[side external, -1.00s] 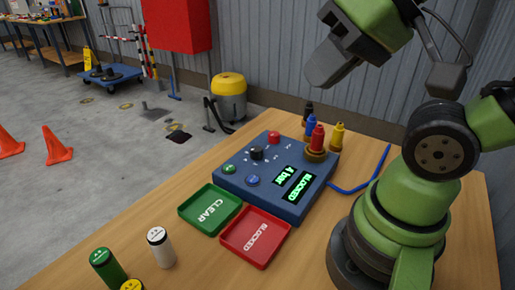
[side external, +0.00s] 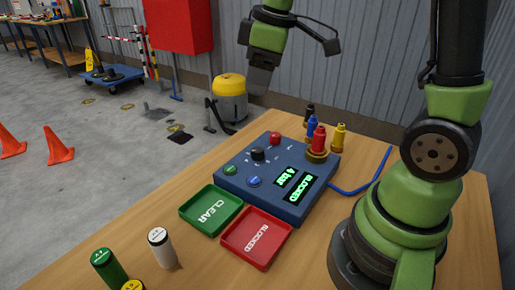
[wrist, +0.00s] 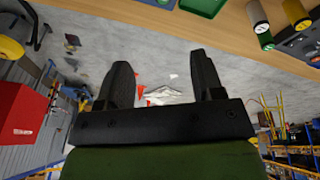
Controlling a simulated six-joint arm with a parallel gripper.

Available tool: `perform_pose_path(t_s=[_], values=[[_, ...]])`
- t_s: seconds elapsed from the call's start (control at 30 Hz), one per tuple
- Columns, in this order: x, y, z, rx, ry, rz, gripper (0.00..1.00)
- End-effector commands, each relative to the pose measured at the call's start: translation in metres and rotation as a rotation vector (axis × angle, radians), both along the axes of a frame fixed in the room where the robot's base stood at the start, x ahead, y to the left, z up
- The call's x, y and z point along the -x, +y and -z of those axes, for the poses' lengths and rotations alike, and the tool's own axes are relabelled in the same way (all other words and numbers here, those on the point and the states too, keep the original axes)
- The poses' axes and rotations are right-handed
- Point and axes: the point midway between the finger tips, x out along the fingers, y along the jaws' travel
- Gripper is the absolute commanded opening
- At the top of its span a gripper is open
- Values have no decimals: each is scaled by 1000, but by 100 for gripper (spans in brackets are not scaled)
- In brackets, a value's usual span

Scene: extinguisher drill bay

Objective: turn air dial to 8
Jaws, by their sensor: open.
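The air dial is a black knob (side external: 257,154) with markings around it on the blue control box (side external: 226,182). The fine dial markings are too small to read. My gripper (side external: 260,88) is above and behind the box, apart from the dial. In the wrist view my gripper (wrist: 163,78) shows two spread black fingers with nothing between them; the dial cannot be made out there.
A red button (side external: 274,138), green button (side external: 230,169) and blue button (side external: 253,181) surround the dial. A green tray (side external: 190,212) and red tray (side external: 261,262) lie in front. White (side external: 161,250) and green (side external: 108,268) cylinders stand front left.

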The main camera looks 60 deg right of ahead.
Motion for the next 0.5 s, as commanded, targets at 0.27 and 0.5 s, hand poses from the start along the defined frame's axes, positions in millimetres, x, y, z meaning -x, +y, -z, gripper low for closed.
perform_pose_path(t_s=[0.27,0.5], values=[[-44,-50,87,83,190,-409,61],[-50,-65,120,90,243,-557,61]])
